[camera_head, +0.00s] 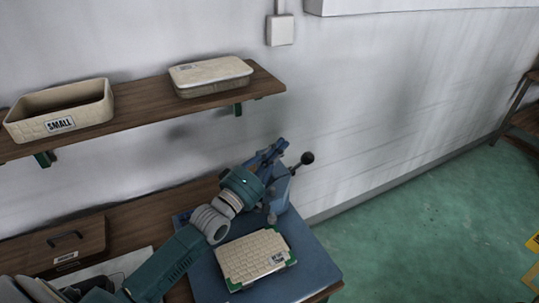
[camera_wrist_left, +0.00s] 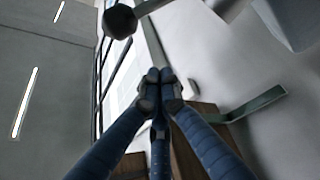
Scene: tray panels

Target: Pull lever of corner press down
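The corner press is a blue machine with a flat base plate (camera_head: 318,272) on the bench. Its lever ends in a black ball knob (camera_head: 307,158) that sticks out to the upper right. The knob also shows at the top of the left wrist view (camera_wrist_left: 120,21). My left gripper (camera_head: 277,148) is beside the press head, just left of the knob and apart from it. In the wrist view its blue fingers (camera_wrist_left: 161,84) meet at the tips with nothing seen between them. My arm hides part of the press. My right gripper is not in view.
A beige tray panel (camera_head: 252,254) with green corner pieces lies on the base plate. A wall shelf (camera_head: 145,108) above holds an open beige box (camera_head: 60,107) and a lidded one (camera_head: 211,75).

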